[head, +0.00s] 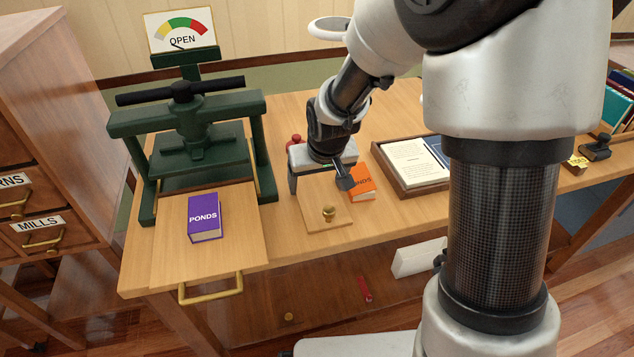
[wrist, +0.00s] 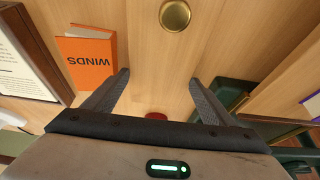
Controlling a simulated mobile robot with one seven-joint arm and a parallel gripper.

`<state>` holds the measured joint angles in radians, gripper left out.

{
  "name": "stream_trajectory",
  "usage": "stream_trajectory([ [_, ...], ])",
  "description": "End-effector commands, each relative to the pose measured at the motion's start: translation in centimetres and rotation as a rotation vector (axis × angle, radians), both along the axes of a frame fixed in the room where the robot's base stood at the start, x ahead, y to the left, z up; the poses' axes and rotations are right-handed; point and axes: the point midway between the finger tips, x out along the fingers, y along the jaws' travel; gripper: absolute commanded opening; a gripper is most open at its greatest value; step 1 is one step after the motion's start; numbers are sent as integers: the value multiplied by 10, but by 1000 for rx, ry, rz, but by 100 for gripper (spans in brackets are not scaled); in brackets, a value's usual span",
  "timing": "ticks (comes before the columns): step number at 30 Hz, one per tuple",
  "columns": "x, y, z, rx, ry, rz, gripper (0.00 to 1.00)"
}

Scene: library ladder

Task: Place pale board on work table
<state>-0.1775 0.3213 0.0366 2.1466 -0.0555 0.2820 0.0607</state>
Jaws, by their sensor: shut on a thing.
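The pale board (head: 325,200), a flat wooden panel with a round brass knob (head: 328,213), lies level at the front of the work table (head: 285,110). My gripper (head: 319,189) reaches down over its far part, one finger at each side edge, and is shut on it. In the wrist view the board (wrist: 160,50) shows between the two fingers of my gripper (wrist: 158,77), with the knob beyond the fingertips. I cannot tell whether the board touches the table top or is slightly above it.
An orange book (head: 362,184) lies close to the board's right side. A tray (head: 402,190) with papers is further right. The green press (head: 190,125), marked OPEN, and a purple book (head: 205,217) are at left. A small red object (head: 295,140) is behind my gripper.

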Motion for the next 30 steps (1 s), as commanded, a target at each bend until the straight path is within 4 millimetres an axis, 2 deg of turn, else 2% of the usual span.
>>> stream_trajectory([
  [8, 0, 0, -3, 0, -1, 0, 52],
  [9, 0, 0, -2, 0, -1, 0, 81],
  [10, 0, 0, -1, 0, -1, 0, 85],
  [18, 0, 0, -1, 0, -1, 0, 85],
  [22, -1, 0, 8, 0, -2, 0, 85],
  [30, -21, -4, 59, 1, -5, 0, 85],
])
